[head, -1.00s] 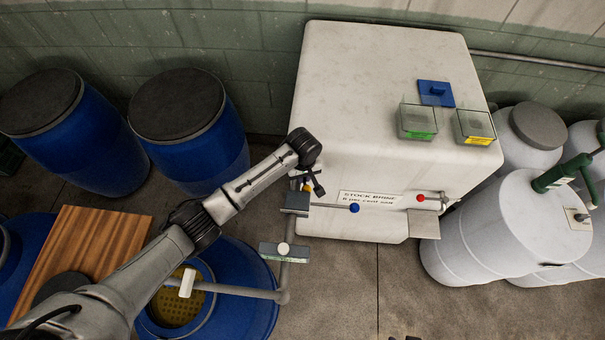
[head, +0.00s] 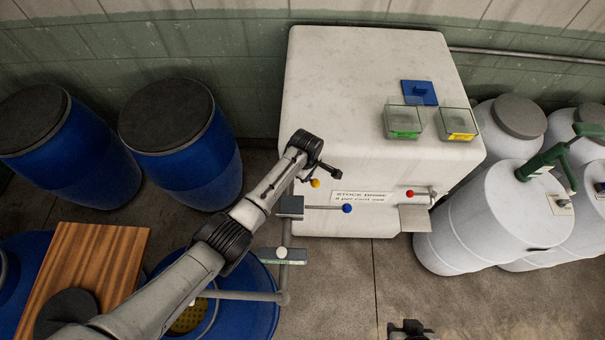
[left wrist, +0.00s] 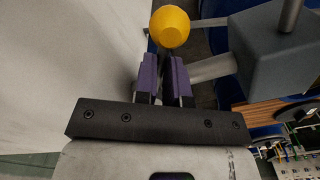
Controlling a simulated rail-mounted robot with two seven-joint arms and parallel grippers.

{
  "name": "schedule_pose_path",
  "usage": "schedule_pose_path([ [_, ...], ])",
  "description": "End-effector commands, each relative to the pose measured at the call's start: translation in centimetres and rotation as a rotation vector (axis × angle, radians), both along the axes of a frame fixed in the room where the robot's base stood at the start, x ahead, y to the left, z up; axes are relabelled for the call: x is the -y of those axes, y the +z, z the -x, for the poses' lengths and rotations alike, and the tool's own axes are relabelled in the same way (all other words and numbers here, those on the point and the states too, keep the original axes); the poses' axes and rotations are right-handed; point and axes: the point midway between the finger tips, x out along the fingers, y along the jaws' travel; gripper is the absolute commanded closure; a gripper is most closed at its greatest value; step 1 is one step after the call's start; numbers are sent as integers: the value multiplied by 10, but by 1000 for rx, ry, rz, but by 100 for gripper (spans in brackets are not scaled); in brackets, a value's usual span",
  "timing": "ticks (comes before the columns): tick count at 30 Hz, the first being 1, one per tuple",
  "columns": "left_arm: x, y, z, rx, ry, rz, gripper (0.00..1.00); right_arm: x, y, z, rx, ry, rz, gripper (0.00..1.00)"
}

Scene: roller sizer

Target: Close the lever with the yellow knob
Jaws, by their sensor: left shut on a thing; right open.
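The yellow knob (head: 315,183) shows at the front left of the white tank, just below my left gripper (head: 328,170) in the head view. In the left wrist view the yellow knob (left wrist: 170,27) lies just beyond the tips of my purple-padded left fingers (left wrist: 165,65). The left fingers are close together, shut on the lever; the grip itself is partly hidden. The lever's far end is hidden in the head view. My right gripper (head: 410,329) is open at the bottom edge, partly cut off, away from the lever.
A lever with a blue knob (head: 347,208) and a red knob (head: 409,194) are on the white tank (head: 365,90) front. A pipe with a white-knobbed valve (head: 282,253) stands below. Blue drums (head: 190,160) are left, white drums (head: 495,230) right. The floor at centre is clear.

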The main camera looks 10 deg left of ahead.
Motion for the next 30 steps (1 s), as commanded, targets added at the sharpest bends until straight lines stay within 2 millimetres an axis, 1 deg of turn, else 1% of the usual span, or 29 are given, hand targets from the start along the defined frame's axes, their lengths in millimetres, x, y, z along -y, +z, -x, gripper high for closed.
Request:
schedule_pose_path([
  [6, 0, -1, -1, -1, 30, 0, 100, -2, 1, 0, 0, -4, -5, 57],
  [17, 0, -1, -2, -1, 31, -1, 100, -3, 0, 0, 0, -5, -9, 57],
  [18, 0, -1, -2, 0, 31, -2, 86, -3, 0, 0, 0, -5, -9, 57],
  [25, 0, -1, -2, 0, 31, -1, 64, -2, 0, 0, -1, -4, -7, 57],
  [30, 0, 0, -2, 0, 31, -1, 64, 0, 0, 0, -1, -1, -1, 57],
])
